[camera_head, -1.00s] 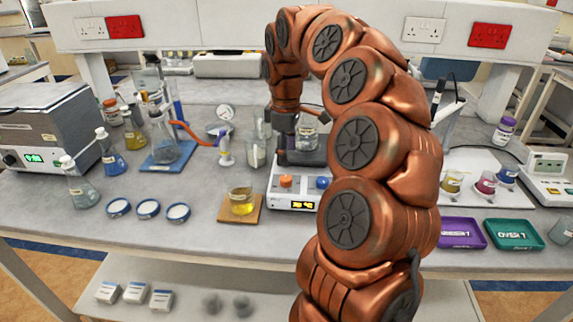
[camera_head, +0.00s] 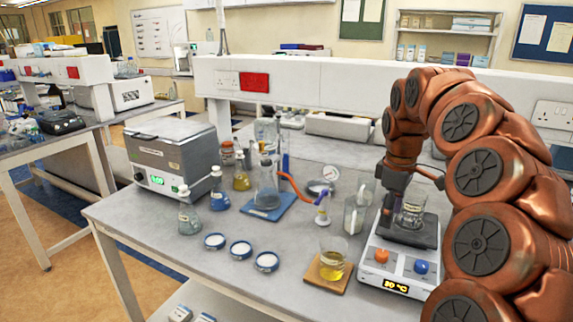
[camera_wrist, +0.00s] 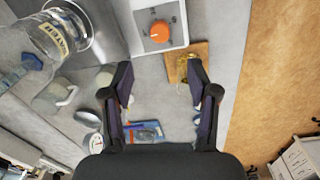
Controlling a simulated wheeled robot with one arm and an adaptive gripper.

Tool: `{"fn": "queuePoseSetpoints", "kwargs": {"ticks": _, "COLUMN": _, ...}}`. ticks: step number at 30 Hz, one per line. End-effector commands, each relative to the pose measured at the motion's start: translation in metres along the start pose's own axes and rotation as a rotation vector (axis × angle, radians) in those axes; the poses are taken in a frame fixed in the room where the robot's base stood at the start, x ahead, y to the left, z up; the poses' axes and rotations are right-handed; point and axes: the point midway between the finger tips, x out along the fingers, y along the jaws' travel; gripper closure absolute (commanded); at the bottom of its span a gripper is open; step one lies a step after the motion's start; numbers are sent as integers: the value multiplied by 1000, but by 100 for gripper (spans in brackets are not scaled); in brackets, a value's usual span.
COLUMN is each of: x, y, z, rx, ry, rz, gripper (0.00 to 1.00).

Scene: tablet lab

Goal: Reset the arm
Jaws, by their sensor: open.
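My copper-coloured arm comes in from the right in the head view and bends down behind the hotplate. My gripper (camera_head: 391,212) is at its end, beside the left edge of the hotplate's dark plate, and is partly hard to make out. In the wrist view my gripper (camera_wrist: 158,72) has its two dark fingers spread wide, with nothing held between them. A labelled glass beaker (camera_head: 411,213) stands on the hotplate (camera_head: 391,283), to the right of the gripper. The beaker also shows at the upper left of the wrist view (camera_wrist: 50,38), apart from the fingers.
Glassware, including a flask on a blue mat (camera_head: 268,206), stands close by to the left. Several round dishes (camera_head: 240,249) lie at the front. A grey box instrument (camera_head: 172,158) is farther left.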

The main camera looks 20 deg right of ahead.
Motion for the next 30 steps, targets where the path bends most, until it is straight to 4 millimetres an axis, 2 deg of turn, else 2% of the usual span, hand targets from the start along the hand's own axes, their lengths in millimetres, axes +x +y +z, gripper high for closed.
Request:
{"fn": "queuePoseSetpoints", "kwargs": {"ticks": 5, "x": -2, "y": -16, "z": -6, "rx": -2, "ry": 3, "rz": -1, "gripper": 41}}
{"fn": "queuePoseSetpoints", "kwargs": {"ticks": 8, "x": -4, "y": -42, "z": -13, "rx": 1, "ry": 6, "rz": -4, "gripper": 41}}
{"fn": "queuePoseSetpoints", "kwargs": {"ticks": 11, "x": -5, "y": -77, "z": -20, "rx": 15, "ry": 10, "rz": -9, "gripper": 41}}
{"fn": "queuePoseSetpoints", "kwargs": {"ticks": 17, "x": 5, "y": -148, "z": -18, "rx": 76, "ry": -7, "rz": -27, "gripper": 41}}
{"fn": "queuePoseSetpoints", "kwargs": {"ticks": 23, "x": 23, "y": -214, "z": 2, "rx": 178, "ry": -39, "rz": -47, "gripper": 41}}
{"fn": "queuePoseSetpoints", "kwargs": {"ticks": 30, "x": 58, "y": -285, "z": 42, "rx": 361, "ry": -96, "rz": -70, "gripper": 41}}
